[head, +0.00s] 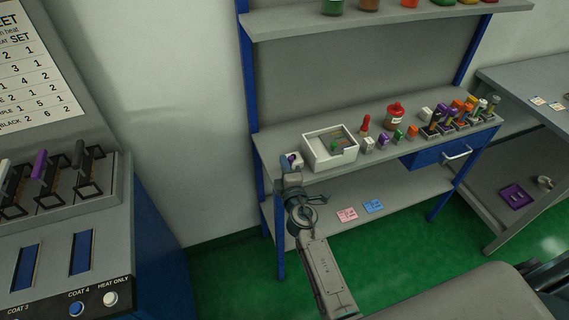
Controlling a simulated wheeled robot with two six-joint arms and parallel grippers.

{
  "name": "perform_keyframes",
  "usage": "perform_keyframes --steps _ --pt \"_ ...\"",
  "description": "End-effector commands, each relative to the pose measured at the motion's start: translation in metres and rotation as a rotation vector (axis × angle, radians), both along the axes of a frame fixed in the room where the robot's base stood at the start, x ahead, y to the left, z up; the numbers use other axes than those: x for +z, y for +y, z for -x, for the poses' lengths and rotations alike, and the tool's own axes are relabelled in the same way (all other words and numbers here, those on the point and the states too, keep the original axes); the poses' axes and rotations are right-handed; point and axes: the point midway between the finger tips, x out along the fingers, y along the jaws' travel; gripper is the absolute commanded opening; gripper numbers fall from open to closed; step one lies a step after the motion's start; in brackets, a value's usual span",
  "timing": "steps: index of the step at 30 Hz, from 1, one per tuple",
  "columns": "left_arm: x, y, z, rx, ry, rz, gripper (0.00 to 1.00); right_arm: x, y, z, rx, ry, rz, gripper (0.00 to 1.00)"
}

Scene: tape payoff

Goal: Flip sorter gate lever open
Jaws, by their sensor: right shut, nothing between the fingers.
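No lever here is marked as a sorter gate, so I cannot tell which one it is. Upright levers, one with a purple handle (40,165) and one with a black handle (82,165), stand in black frames on the machine at left. A small red-topped piece (365,124) stands upright on the bench, right of the white tray (307,151). My right gripper (292,163) is shut and empty at the bench's left end, just left of the tray. A small white and purple thing shows at its tip; contact is unclear. My left gripper is out of view.
The bench (270,150) also carries a red-lidded jar (395,115), several small coloured pieces and a row of coloured-handled tools (455,115). A shelf with jars is above. Pink (347,215) and blue (373,206) cards lie on the lower shelf. Another table stands at right.

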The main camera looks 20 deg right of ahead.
Motion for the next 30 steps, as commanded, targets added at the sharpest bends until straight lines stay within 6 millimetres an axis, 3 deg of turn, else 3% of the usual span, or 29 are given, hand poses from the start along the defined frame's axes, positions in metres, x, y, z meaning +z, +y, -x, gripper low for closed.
perform_keyframes --steps 30 --pt "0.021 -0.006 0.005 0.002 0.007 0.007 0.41 0.002 -0.012 0.008 0.213 0.002 0.003 0.00"
